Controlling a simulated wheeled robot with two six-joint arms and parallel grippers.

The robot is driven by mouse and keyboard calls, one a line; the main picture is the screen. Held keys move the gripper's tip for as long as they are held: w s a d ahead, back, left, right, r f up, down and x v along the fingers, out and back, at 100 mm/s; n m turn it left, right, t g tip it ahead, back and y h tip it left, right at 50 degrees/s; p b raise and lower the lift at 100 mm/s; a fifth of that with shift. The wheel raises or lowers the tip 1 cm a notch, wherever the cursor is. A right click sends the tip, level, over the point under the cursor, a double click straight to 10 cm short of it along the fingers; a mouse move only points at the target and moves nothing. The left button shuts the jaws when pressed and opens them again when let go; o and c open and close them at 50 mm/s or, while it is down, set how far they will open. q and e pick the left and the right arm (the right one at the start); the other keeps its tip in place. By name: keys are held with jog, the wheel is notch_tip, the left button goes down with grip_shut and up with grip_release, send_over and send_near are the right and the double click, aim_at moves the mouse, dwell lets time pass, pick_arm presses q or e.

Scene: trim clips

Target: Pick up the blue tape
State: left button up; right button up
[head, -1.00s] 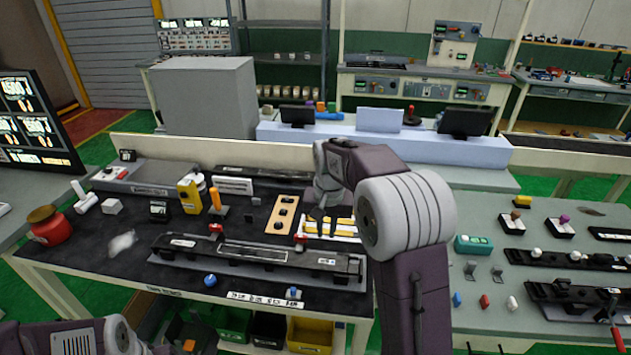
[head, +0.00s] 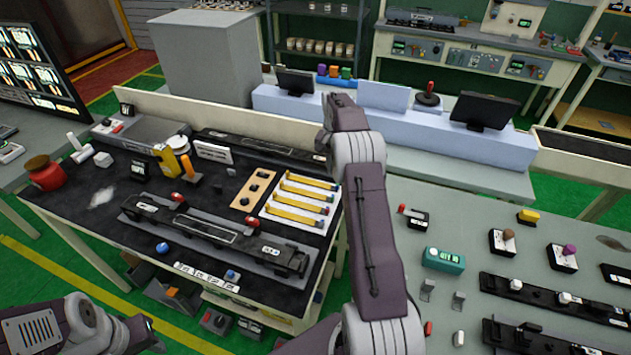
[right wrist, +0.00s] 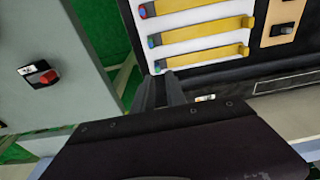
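I cannot pick out with certainty which thing is the blue tape. Several yellow strips with coloured ends lie on a white tray (head: 268,213) on the black bench; the strips (right wrist: 205,33) also show in the right wrist view, some with small blue parts at their left ends. My right gripper (right wrist: 159,82) is beside the lower left corner of that tray in the right wrist view. Its dark fingers stand slightly apart and nothing shows between them.
Blue knobs (head: 162,248) sit near the bench front. A tan switch panel (head: 253,190) adjoins the tray. A grey bench (head: 455,215) with a teal box (head: 443,260) is at right.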

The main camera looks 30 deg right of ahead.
aim_at(335, 191)
jog(key=f, duration=0.2)
jog(key=d+f, duration=0.1)
jog(key=shift+s+d+f, duration=0.1)
jog(key=shift+d+f, duration=0.1)
jog(key=shift+f, duration=0.3)
jog(key=shift+w+f+p, duration=0.2)
jog(key=shift+f+p, duration=0.15)
jog(key=shift+p, duration=0.15)
jog(key=f, duration=0.3)
jog(key=d+f+p, duration=0.1)
jog(key=shift+w+f, duration=0.15)
jog(key=shift+w, duration=0.1)
jog(key=shift+a, duration=0.1)
jog(key=shift+c, duration=0.3)
grip_shut()
